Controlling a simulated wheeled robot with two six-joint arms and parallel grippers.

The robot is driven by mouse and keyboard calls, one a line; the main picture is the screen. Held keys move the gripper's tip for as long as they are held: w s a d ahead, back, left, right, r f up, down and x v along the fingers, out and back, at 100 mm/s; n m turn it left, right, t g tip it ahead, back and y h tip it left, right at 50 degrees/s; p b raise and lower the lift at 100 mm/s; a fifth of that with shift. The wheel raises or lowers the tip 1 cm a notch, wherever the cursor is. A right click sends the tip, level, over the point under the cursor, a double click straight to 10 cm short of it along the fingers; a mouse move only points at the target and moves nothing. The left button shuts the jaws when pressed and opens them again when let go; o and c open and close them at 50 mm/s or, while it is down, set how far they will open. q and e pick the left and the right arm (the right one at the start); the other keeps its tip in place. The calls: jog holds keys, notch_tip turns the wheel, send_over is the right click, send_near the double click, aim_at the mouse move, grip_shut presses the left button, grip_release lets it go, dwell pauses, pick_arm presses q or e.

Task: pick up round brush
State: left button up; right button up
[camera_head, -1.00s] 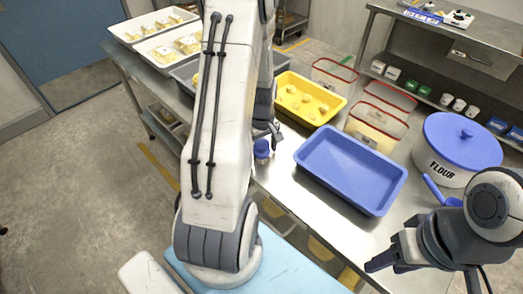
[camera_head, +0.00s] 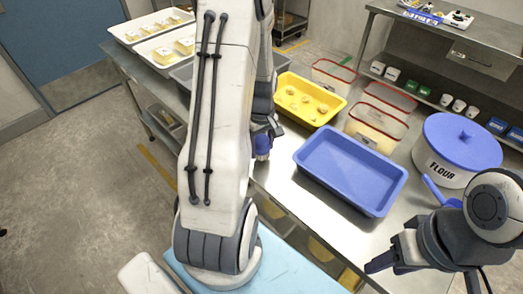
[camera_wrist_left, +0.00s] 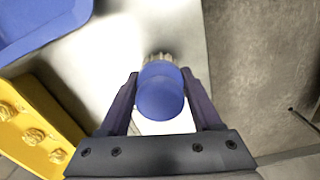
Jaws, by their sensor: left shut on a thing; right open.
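The round brush has a blue, rounded handle and pale bristles. It shows between the fingers in the left wrist view (camera_wrist_left: 160,92) and partly below my left gripper in the head view (camera_head: 262,145). My left gripper (camera_head: 262,131) is shut on the brush, with one finger on each side of the handle in the left wrist view (camera_wrist_left: 162,98). The bristles are partly hidden behind the handle, and I cannot tell whether they clear the steel table. My right gripper (camera_head: 380,262) is open and empty at the lower right, near the table's front.
A blue tray (camera_head: 385,205) lies right of the brush on the steel table (camera_head: 275,185). A yellow tray (camera_head: 288,112) with dough pieces stands behind. Red-rimmed clear bins (camera_head: 376,130) and a flour tub (camera_head: 445,172) stand farther right. The table's edge is close to the brush.

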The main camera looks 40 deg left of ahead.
pick_arm(q)
notch_tip(320, 180, up, 2)
jog(key=shift+w+r, duration=0.1)
jog(key=w+d+r, duration=0.2)
jog(key=d, duration=0.1)
jog(key=w+d+r, duration=0.2)
jog(key=w+d, duration=0.1)
jog(key=w+d+r+b, duration=0.1)
jog(key=w+d+r, duration=0.1)
jog(key=shift+w+d+r, duration=0.2)
jog(key=shift+d+r, duration=0.15)
jog(key=shift+d, duration=0.05)
